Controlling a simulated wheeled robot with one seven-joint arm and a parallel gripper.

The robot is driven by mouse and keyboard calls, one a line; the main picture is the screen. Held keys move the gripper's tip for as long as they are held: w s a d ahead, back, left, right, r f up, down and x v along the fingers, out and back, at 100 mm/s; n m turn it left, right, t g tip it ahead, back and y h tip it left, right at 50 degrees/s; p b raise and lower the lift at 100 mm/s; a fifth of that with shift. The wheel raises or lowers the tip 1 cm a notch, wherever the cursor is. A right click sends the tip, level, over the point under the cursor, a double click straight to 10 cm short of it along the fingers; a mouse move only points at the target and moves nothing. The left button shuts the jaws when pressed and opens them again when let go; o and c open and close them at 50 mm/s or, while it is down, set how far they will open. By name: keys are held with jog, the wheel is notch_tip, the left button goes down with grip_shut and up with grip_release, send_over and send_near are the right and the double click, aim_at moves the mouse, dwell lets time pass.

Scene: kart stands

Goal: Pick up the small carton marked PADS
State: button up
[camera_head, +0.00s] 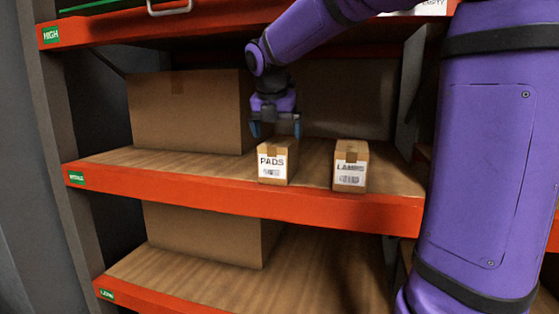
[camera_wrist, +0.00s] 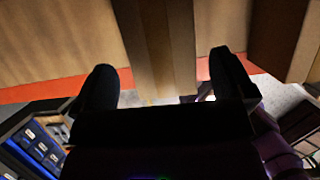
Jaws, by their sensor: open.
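The small carton marked PADS (camera_head: 273,164) stands upright near the front edge of the middle shelf, with tape over its top and a white label in front. My gripper (camera_head: 276,129) points down just above and behind its top, with blue fingertips spread apart. In the wrist view my two dark fingers (camera_wrist: 165,80) are open, with a brown taped carton top (camera_wrist: 158,40) between them. I cannot tell whether either finger touches it.
A second small carton (camera_head: 350,168), its label reading like LAMPS, stands to the right with a gap. A large box (camera_head: 185,115) stands behind on the left. The orange shelf edge (camera_head: 235,198) runs in front, and another shelf is overhead.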

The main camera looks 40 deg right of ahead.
aim_at(279, 142)
jog(key=shift+w+d+f, duration=0.15)
jog(key=shift+d+f, duration=0.1)
jog(key=shift+x, duration=2.2)
jog(key=shift+f, duration=0.25)
jog(key=c, duration=1.1)
jog(key=shift+r, duration=0.15)
